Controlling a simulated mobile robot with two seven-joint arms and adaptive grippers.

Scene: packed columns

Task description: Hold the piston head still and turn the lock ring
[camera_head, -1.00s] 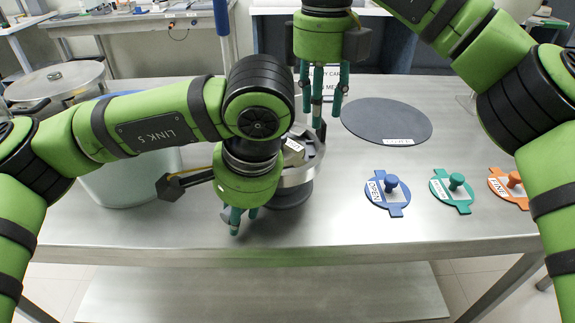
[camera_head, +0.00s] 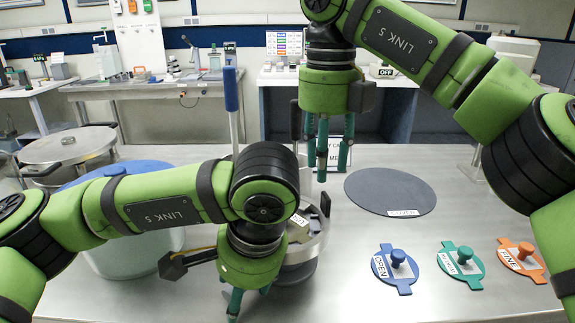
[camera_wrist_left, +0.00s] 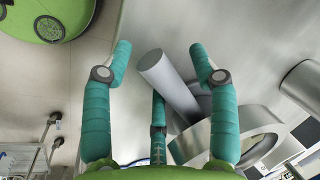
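A steel column assembly with a round ring-like top (camera_head: 318,243) stands on the bench, largely hidden behind my left arm. In the left wrist view, a thick metal ring (camera_wrist_left: 262,125) has a grey cylindrical bar (camera_wrist_left: 165,78) sticking out between my left gripper's fingers. My left gripper (camera_wrist_left: 160,75) is open, its fingers apart around the bar with visible gaps; it also shows in the head view (camera_head: 248,300). My right gripper (camera_head: 327,165) points down above and behind the assembly, fingers spread and nothing visible held. I cannot tell the piston head apart from the other parts.
A dark round plate (camera_head: 390,191) lies right of the assembly. Blue (camera_head: 397,265), green (camera_head: 461,263) and orange (camera_head: 522,258) knobbed tags lie at the right. A blue-lidded tub (camera_head: 118,258) stands left, under my left arm. A blue-handled rod (camera_head: 231,88) rises behind that arm.

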